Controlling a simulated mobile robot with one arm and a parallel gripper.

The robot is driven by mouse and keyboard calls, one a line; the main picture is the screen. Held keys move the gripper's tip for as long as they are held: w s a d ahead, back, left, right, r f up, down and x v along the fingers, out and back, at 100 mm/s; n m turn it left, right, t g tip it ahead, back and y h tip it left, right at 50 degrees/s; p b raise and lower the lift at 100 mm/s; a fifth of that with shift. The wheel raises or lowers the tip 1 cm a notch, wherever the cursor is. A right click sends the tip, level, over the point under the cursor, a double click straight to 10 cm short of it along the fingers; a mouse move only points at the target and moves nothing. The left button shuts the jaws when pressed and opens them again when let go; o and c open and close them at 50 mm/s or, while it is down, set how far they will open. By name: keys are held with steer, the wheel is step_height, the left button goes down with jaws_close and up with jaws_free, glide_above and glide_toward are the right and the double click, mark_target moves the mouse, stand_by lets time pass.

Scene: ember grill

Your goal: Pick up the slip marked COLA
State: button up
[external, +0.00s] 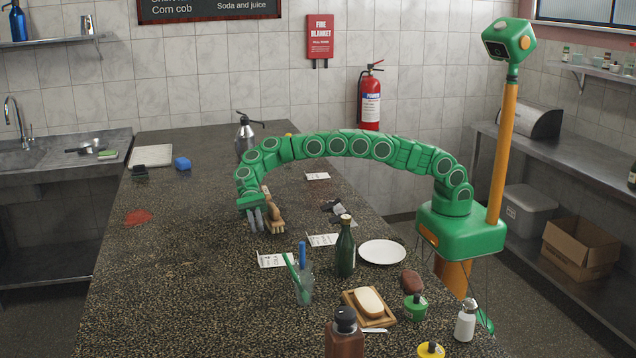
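Several white paper slips lie on the dark speckled counter (190,290). One slip (274,260) is in front of my gripper, one slip (323,240) is to its right, and one slip (318,176) is farther back. The print on them is too small to read, so I cannot tell which is marked COLA. My gripper (257,228) points down low over the counter, left of a wooden brush (274,224). Its grey fingers sit close together, and I cannot tell whether they are open. No slip shows between them.
A glass (304,292) with a green and a blue item stands by the nearest slip. A dark green bottle (345,252) and a white plate (382,252) are to the right. Black items (334,208) lie behind the middle slip. The counter's left front is clear.

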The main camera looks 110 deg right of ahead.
steer(key=shift+w+d+f+m, duration=0.15)
steer(key=shift+w+f+m, duration=0.15)
steer(key=shift+w+f, duration=0.4)
steer(key=shift+f+x, duration=0.15)
steer(key=shift+x, duration=1.8)
steer(key=shift+f+x, duration=0.1)
steer(key=shift+x, duration=1.85)
steer(key=shift+w+d, duration=0.1)
jaws_close()
steer(key=shift+r, duration=1.35)
steer(key=shift+s+d+r, duration=0.1)
steer(key=shift+s+r, duration=0.2)
steer(key=shift+r, duration=0.2)
steer(key=shift+s+d+r, duration=0.1)
steer(key=shift+s+r, duration=0.2)
steer(key=shift+r, duration=0.2)
steer(key=s+d+r, duration=0.2)
steer(key=s+r, duration=0.6)
steer(key=s, duration=0.4)
steer(key=shift+s+d, duration=0.2)
steer(key=shift+d, duration=0.2)
